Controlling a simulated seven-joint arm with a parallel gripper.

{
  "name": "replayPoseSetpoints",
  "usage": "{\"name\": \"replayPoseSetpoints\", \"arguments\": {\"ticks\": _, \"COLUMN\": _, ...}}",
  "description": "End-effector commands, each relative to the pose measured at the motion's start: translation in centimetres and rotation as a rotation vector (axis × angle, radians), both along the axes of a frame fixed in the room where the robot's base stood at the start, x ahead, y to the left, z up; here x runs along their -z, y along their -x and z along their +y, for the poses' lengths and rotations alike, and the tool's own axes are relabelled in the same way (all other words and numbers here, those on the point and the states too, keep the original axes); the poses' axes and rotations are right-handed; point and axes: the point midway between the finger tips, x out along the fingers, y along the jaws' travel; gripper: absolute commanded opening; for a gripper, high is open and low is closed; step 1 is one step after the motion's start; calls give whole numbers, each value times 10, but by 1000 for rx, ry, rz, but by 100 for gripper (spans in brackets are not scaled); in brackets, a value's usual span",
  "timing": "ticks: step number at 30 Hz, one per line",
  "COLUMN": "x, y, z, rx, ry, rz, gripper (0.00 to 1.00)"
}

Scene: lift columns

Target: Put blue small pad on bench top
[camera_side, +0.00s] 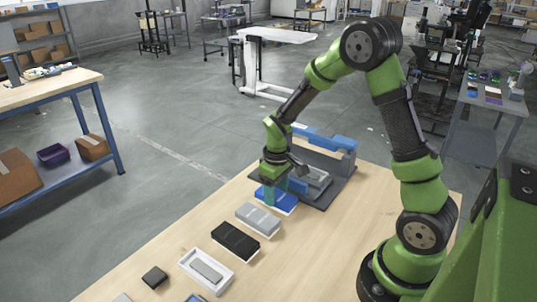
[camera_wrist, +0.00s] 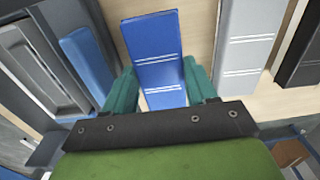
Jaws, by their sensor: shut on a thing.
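The blue pad (camera_wrist: 155,50), with pairs of white lines across it, lies between the teal fingers of my gripper (camera_wrist: 158,85) in the wrist view. My gripper is shut on it. In the side view my gripper (camera_side: 283,192) points down over the table, and the blue pad (camera_side: 287,203) shows below and beside the fingers, with a white edge under it. The fingers hide part of the pad there, and I cannot tell whether it is clear of that white holder. The bench top (camera_side: 330,245) is light wood.
A row of pads in white holders runs toward the front: a grey pad (camera_side: 258,217), a black pad (camera_side: 235,240) and a smaller grey pad (camera_side: 207,268). A small black block (camera_side: 154,277) lies left. A dark fixture (camera_side: 335,178) with a blue part (camera_side: 328,139) stands behind my gripper.

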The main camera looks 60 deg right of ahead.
Motion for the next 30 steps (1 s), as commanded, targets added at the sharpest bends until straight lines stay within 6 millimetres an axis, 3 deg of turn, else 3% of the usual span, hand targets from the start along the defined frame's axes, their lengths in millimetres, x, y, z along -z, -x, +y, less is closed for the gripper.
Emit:
{"name": "replayPoseSetpoints", "arguments": {"ticks": 2, "x": 3, "y": 1, "z": 0, "rx": 1, "ry": -1, "rz": 2, "gripper": 15}}
{"name": "replayPoseSetpoints", "arguments": {"ticks": 3, "x": 3, "y": 0, "z": 0, "rx": 1, "ry": -1, "rz": 2, "gripper": 61}}
{"name": "replayPoseSetpoints", "arguments": {"ticks": 7, "x": 3, "y": 0, "z": 0, "rx": 1, "ry": -1, "rz": 2, "gripper": 81}}
{"name": "replayPoseSetpoints", "arguments": {"ticks": 19, "x": -6, "y": -1, "z": 0, "rx": 0, "ry": 0, "rz": -3, "gripper": 82}}
{"name": "replayPoseSetpoints", "arguments": {"ticks": 30, "x": -80, "y": -1, "z": 0, "rx": 1, "ry": 0, "rz": -6, "gripper": 82}}
